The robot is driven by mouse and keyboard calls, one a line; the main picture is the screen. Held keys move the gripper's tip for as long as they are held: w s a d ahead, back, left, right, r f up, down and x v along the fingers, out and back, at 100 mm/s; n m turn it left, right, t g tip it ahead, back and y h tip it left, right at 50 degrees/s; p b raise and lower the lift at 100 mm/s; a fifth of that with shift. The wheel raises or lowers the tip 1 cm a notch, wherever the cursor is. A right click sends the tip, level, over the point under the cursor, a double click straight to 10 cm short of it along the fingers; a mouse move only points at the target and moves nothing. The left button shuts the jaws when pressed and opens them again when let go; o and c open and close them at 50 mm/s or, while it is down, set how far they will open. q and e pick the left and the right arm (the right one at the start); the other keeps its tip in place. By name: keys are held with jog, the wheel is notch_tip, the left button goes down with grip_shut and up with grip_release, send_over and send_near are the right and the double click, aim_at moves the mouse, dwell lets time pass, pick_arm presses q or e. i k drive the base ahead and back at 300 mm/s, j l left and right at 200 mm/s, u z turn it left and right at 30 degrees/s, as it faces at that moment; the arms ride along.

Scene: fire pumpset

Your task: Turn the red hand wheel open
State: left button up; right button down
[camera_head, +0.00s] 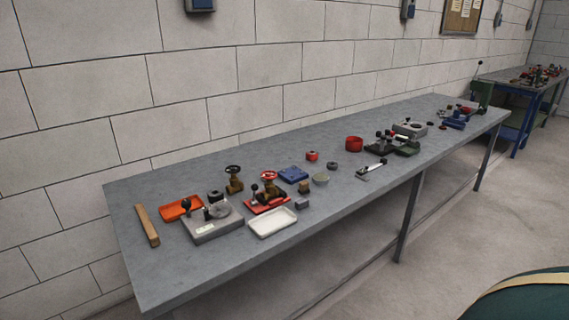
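A red hand wheel (269,175) sits on top of a brass valve (270,189), which stands on a red base (267,205) on the long grey workbench (330,215). A second, darker wheel (233,169) tops another brass valve (234,184) just to the left and behind. It looks dark red, but it is too small to be sure. How far either wheel is turned cannot be told. Neither of my grippers is in view.
Near the valves are a white tray (272,221), an orange tray (182,207), a grey plate fixture (212,223) and a blue block (293,174). A wooden bar (147,225) lies at the left end.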

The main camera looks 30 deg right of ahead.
aim_at(268, 177)
jog(key=i+l, duration=0.1)
jog(key=l, duration=0.35)
jog(key=i+l, duration=0.1)
jog(key=l, duration=0.3)
jog(key=i+l+z, duration=0.1)
jog(key=l, duration=0.35)
jog(key=i+l, duration=0.1)
jog(key=l, duration=0.35)
jog(key=i+l, duration=0.1)
jog(key=l, duration=0.3)
